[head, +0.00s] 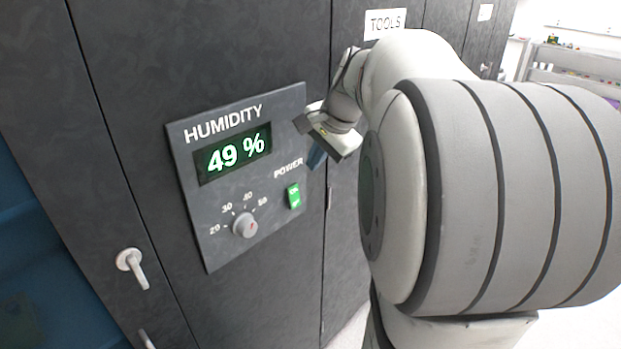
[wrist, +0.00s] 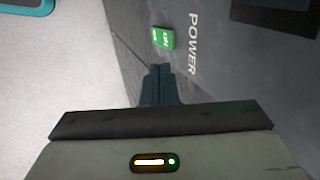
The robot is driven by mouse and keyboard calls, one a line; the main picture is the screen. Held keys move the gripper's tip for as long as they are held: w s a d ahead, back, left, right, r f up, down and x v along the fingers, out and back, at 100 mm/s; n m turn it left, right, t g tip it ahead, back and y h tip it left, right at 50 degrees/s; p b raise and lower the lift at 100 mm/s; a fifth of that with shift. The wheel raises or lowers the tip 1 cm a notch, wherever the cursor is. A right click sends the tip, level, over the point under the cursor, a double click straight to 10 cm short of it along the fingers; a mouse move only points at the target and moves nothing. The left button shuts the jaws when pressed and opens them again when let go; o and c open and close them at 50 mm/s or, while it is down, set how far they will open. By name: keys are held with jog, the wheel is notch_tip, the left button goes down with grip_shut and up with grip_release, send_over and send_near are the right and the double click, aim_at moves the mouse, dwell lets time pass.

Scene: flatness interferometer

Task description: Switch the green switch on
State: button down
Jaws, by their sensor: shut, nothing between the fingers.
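The green switch (head: 294,196) is a small rocker under the word POWER, at the lower right of the grey humidity panel (head: 215,245). In the wrist view the green switch (wrist: 163,38) shows just beyond my fingertips, with an ON mark on it. My gripper (head: 317,158) is close to the panel's right edge, above and to the right of the switch. In the wrist view my gripper (wrist: 160,70) has its dark fingers together with nothing between them. A gap shows between the fingertips and the switch.
The panel has a lit display (head: 235,153) reading 49 % and a round knob (head: 244,225) with a scale. It is mounted on dark cabinet doors (head: 285,40). A door handle (head: 132,266) sticks out at the lower left. A TOOLS label (head: 385,22) is above.

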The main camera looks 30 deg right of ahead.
jog(key=shift+s+r, duration=0.15)
jog(key=shift+r, duration=0.7)
jog(key=shift+s+r, duration=0.15)
jog(key=shift+r, duration=0.7)
jog(key=s+a+f+n+g+h, duration=0.1)
jog(key=s+a+f+n, duration=1.2)
jog(key=s, duration=0.4)
jog(key=shift+s+a+f+n+g+h, duration=0.25)
jog(key=shift+a+f+n+h, duration=0.2)
jog(key=shift+f, duration=0.5)
